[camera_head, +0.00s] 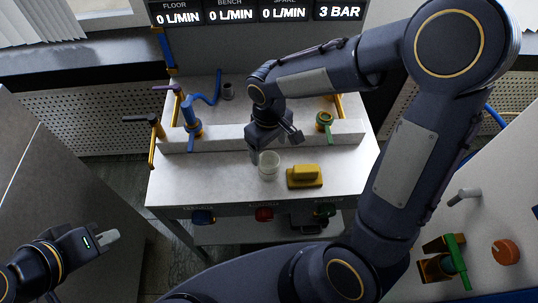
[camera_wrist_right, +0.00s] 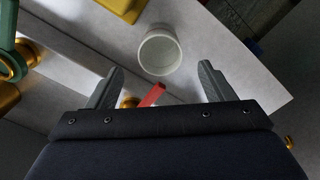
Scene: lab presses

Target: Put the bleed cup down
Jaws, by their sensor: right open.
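The bleed cup (camera_head: 269,170), a small white open cup, stands upright on the white bench top (camera_head: 215,180), near its front and left of a yellow block. It also shows in the right wrist view (camera_wrist_right: 160,52), looking empty. My right gripper (camera_head: 276,146) is open just behind the cup. In the wrist view its two grey fingers (camera_wrist_right: 159,86) are spread wide, with the cup just beyond the tips and apart from both. My left gripper (camera_head: 106,238) is far off at the lower left, away from the bench; its jaw opening is not clear.
The yellow block (camera_head: 305,177) sits close right of the cup. Behind runs a white rail (camera_head: 230,136) with a blue valve (camera_head: 190,115) and a green-handled valve (camera_head: 324,122). A red handle (camera_wrist_right: 153,95) shows between my right fingers. The bench's front left is clear.

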